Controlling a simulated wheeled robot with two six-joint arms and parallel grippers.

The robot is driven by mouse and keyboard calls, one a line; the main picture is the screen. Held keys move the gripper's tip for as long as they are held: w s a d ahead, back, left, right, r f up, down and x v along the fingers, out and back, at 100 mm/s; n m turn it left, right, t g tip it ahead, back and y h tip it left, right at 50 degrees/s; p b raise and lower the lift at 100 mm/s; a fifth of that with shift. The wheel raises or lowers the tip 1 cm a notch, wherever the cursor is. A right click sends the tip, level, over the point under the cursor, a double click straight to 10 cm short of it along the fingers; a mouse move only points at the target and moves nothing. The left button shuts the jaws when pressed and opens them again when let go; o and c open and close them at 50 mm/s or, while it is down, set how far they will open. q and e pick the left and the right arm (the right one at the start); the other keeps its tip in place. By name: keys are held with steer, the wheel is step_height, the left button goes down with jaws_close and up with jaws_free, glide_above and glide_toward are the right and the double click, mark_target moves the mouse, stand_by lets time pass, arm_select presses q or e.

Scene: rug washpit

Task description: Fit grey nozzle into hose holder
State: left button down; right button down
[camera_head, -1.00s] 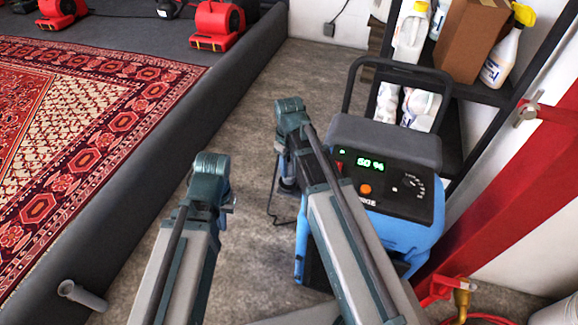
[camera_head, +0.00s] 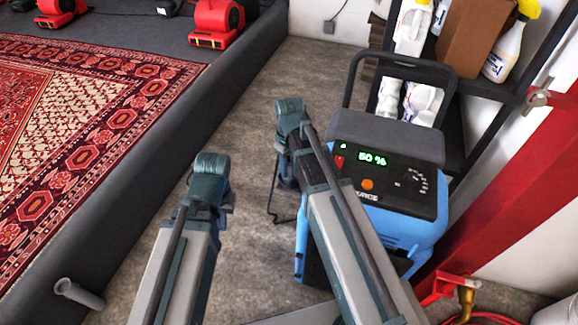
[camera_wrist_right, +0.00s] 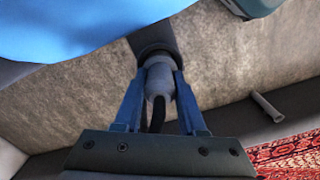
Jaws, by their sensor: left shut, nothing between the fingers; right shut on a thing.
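In the right wrist view my right gripper (camera_wrist_right: 158,84) is shut on the grey nozzle (camera_wrist_right: 159,76), with a dark hose (camera_wrist_right: 157,115) hanging from its near end. The nozzle's far end meets a dark round ring (camera_wrist_right: 156,51), which looks like the hose holder, beside a blue surface. I cannot tell how deep the nozzle sits in it. In the head view my right gripper (camera_head: 288,183) is mostly hidden behind its arm, left of the blue machine (camera_head: 412,232); nozzle and holder are hidden. My left gripper (camera_head: 229,201) is shut and empty, largely hidden by its wrist.
The machine's panel (camera_head: 385,180) reads 50 %. A shelf with bottles (camera_head: 412,28) and a red post (camera_head: 500,220) stand right. A dark kerb (camera_head: 170,130) borders the red rug (camera_head: 90,120) on the left. A grey pipe (camera_head: 78,293) lies lower left. Floor (camera_head: 262,105) beyond the arms is clear.

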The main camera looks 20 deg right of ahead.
steer(key=shift+f, duration=0.2)
steer(key=shift+c, duration=2)
jaws_free()
steer(key=shift+r, duration=0.2)
step_height(320, 180, up, 14)
steer(key=p, duration=1.3)
steer(key=shift+f+p, duration=0.25)
steer(key=shift+p, duration=0.1)
steer(key=s+a+m+h, duration=0.1)
steer(key=s+a+m, duration=0.1)
steer(key=s+a, duration=0.8)
steer(key=s, duration=0.4)
steer(key=shift+s+a+r, duration=0.2)
steer(key=shift+a+r, duration=0.05)
